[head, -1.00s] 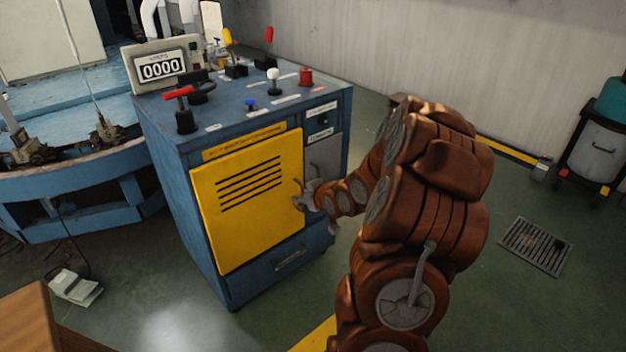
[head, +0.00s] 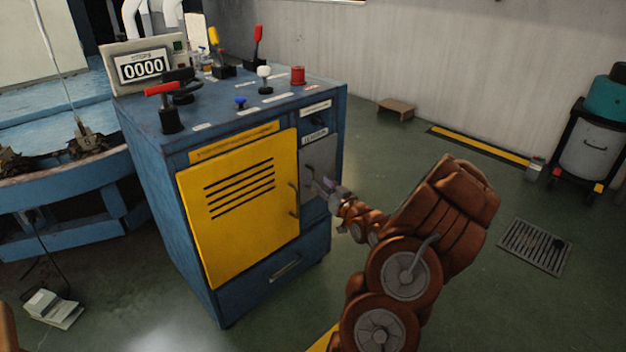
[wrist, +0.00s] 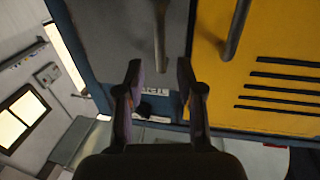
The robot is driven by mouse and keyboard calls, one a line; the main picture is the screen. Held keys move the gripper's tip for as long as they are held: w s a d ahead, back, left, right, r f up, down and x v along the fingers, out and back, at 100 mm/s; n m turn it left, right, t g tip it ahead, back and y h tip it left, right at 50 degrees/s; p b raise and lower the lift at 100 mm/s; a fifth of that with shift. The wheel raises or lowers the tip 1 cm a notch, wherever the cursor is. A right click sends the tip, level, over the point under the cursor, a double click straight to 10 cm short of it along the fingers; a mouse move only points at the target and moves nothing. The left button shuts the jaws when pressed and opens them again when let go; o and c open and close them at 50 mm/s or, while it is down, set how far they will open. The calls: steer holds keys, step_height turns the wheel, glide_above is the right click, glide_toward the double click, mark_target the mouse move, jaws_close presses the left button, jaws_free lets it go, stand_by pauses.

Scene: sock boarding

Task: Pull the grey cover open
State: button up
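The grey cover (head: 319,158) is a small panel on the front of the blue cabinet, right of the yellow door (head: 235,205). It looks closed and has a grey bar handle. In the wrist view the cover (wrist: 120,38) fills the upper middle, and its handle (wrist: 160,38) points down between my two fingers. My gripper (wrist: 160,80) is open, with one finger on each side of the handle's lower end; I cannot tell if either touches it. In the head view my gripper (head: 322,186) is in front of the cover and hides its lower part.
The yellow door's handle (head: 293,200) is close to the left of my gripper. The blue cabinet (head: 160,190) carries levers, knobs and a display (head: 143,66) reading 0000. A drawer (head: 275,275) is below. Open floor lies right of the cabinet, with a drain grate (head: 534,247).

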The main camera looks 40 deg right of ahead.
mark_target(314, 177)
steer(key=shift+b+x, duration=0.6)
steer(key=shift+x, duration=2)
steer(key=shift+a, duration=0.1)
jaws_close()
